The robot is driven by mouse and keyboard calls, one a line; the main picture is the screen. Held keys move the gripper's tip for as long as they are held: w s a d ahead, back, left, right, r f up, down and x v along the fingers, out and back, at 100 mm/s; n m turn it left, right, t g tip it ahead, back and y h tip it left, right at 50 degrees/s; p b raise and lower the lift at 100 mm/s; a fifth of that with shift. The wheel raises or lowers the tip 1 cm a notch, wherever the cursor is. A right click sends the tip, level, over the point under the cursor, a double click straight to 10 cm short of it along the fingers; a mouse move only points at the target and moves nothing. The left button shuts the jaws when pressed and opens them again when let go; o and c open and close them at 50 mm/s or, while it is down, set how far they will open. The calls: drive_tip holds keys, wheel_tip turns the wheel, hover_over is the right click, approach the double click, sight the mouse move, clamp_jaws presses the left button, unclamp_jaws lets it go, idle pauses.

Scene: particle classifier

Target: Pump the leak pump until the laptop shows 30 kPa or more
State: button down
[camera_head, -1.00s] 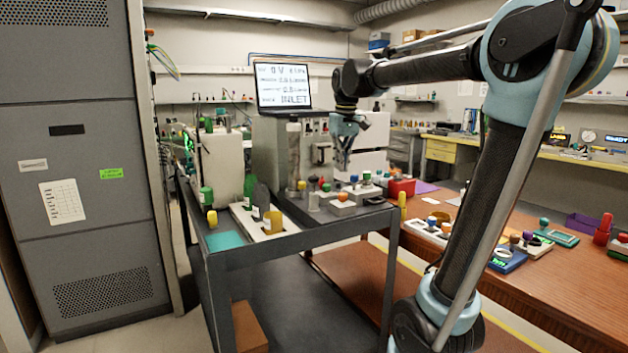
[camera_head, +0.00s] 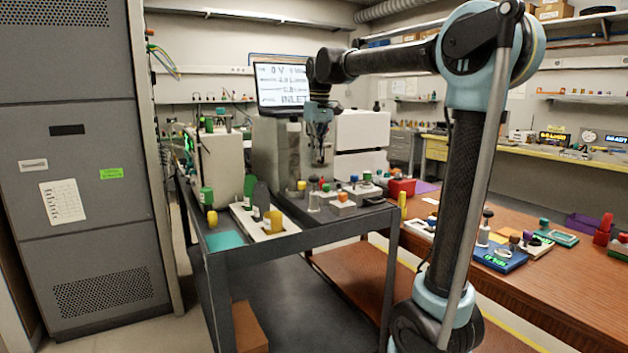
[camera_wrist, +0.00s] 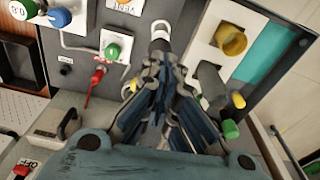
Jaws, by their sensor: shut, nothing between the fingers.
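The laptop (camera_head: 281,84) is open on top of the grey cabinet. Its screen shows "0 V" at the top and "INLET" at the bottom. The lines between are too small to read, and my wrist covers part of its right side. My gripper (camera_head: 320,161) points down, shut and empty, above the cart's top. In the wrist view, my fingertips (camera_wrist: 160,58) are in line with a pale upright cylinder (camera_wrist: 160,32) on a white base; I cannot tell whether they touch. No part is clearly labelled as the leak pump, so I cannot tell which it is.
A white block with a yellow cup (camera_head: 273,221) stands at the cart's front left. The wooden table (camera_head: 555,290) holds more devices.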

sight(315, 177)
drive_tip(key=shift+w+a+f, duration=0.1)
drive_tip(key=shift+w+f, duration=0.05)
drive_tip(key=shift+f, duration=1.5)
drive_tip(key=shift+w+a+f, duration=0.1)
drive_tip(key=shift+f, duration=1.65)
